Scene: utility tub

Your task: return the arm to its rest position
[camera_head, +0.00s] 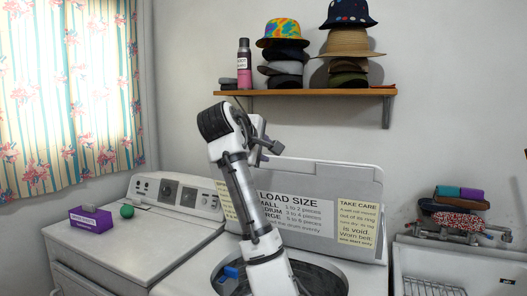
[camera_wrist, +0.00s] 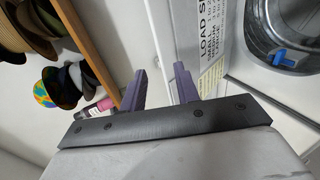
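My arm rises from the bottom of the head view, in front of the open-lidded washer, and bends at a black and white joint below the shelf. My gripper (camera_head: 268,138) is at the arm's upper end, in front of the wall between the shelf and the raised lid. In the wrist view the two purple-grey fingers of my gripper (camera_wrist: 159,88) stand apart with nothing between them. The gripper is open and empty, touching nothing that I can see. Part of the gripper is hidden behind the arm in the head view.
A wooden shelf (camera_head: 310,92) with stacked hats and a spray can (camera_head: 244,64) is above the gripper. The washer's raised lid (camera_head: 355,185) is behind the arm; a blue item (camera_head: 231,272) shows in its drum opening. A purple box (camera_head: 90,219) and green ball (camera_head: 127,211) sit left.

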